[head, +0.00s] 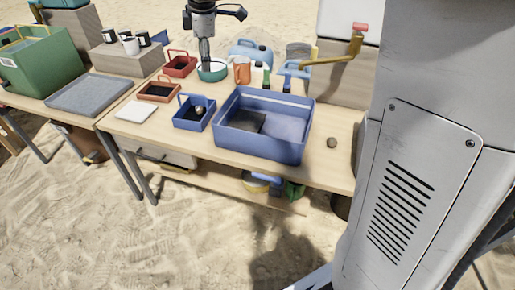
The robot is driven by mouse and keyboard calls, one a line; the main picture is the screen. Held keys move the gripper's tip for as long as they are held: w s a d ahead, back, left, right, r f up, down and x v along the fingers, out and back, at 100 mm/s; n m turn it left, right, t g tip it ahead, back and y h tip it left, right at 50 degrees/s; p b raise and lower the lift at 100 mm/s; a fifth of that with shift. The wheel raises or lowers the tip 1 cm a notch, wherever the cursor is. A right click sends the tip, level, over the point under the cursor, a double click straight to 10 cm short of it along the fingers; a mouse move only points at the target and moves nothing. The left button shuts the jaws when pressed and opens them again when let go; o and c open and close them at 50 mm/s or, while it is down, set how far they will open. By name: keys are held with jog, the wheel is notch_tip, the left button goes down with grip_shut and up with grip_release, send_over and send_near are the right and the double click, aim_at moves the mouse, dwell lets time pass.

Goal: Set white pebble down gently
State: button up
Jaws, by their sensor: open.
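My gripper (205,60) points straight down at the back of the table, with its fingertips over or inside a round teal bowl (217,76). It is open, and I see nothing held in it. The inside of the bowl is mostly too small and hidden to make out. A small pale rounded object (199,110) lies in the small blue handled tray (189,125), apart from my gripper; I cannot tell whether it is the white pebble. No other white pebble is clearly visible.
A large blue bin (255,147) holds a dark flat piece. A dark stone (332,142) lies to its right. Two red handled trays (180,66) (158,91) and a white square (136,111) are left. Bottles and an orange jug (242,71) stand behind.

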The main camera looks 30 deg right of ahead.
jog(key=s+m+t, duration=0.2)
jog(key=s+m, duration=0.5)
jog(key=s, duration=1)
jog(key=s+f+m+t, duration=0.1)
jog(key=s+f+m, duration=0.3)
jog(key=s, duration=0.3)
jog(key=s+f+m+t, duration=0.1)
jog(key=s+f+m, duration=0.3)
jog(key=s, duration=0.3)
jog(key=shift+s, duration=0.35)
jog(key=shift+r, duration=0.15)
notch_tip(320, 180, up, 5)
jog(key=p, duration=0.5)
jog(key=shift+f, duration=0.2)
